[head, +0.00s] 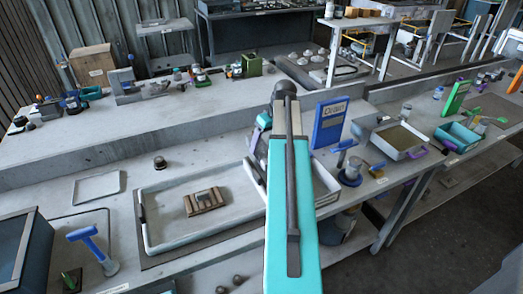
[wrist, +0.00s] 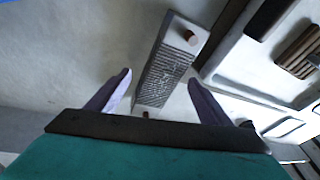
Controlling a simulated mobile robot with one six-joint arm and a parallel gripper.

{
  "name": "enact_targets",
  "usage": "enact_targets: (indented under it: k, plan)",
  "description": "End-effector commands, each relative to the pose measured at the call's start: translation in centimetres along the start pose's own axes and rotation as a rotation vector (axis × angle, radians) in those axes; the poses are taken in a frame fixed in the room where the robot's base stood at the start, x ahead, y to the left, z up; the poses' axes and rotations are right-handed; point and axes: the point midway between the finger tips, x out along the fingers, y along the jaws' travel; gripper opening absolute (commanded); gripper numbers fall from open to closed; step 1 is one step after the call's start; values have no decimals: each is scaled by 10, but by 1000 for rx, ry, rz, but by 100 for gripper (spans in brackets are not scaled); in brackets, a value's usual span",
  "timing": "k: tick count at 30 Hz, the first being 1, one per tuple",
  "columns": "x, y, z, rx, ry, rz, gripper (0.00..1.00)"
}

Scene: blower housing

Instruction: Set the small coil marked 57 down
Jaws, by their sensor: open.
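A narrow grey finned block with round copper-coloured ends, which looks like the small coil (wrist: 165,68), shows in the wrist view over a pale grey surface. I cannot read a 57 on it. My gripper (wrist: 160,78) is open, with one pale purple finger on each side of the coil and gaps between. The coil's near end lies close to the gripper's dark front edge. I cannot tell how firmly the coil rests on the surface. In the head view my own arm hides the coil and most of the gripper.
A shallow grey tray (head: 160,238) holding a brown ribbed block (head: 205,202) lies left of my arm. A blue upright panel (head: 330,122) and a metal tray (head: 377,125) stand to the right. The bench behind the brown block's tray has clear room.

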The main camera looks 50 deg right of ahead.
Motion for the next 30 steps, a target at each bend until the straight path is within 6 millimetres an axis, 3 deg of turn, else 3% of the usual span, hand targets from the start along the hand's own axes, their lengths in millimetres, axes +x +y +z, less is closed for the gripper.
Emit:
enact_targets:
  k: [9,27,30]
  plan:
    - [23,-1,0,-1,-1,0,73]
    - [24,-1,0,-1,0,0,73]
    - [24,-1,0,-1,0,0,56]
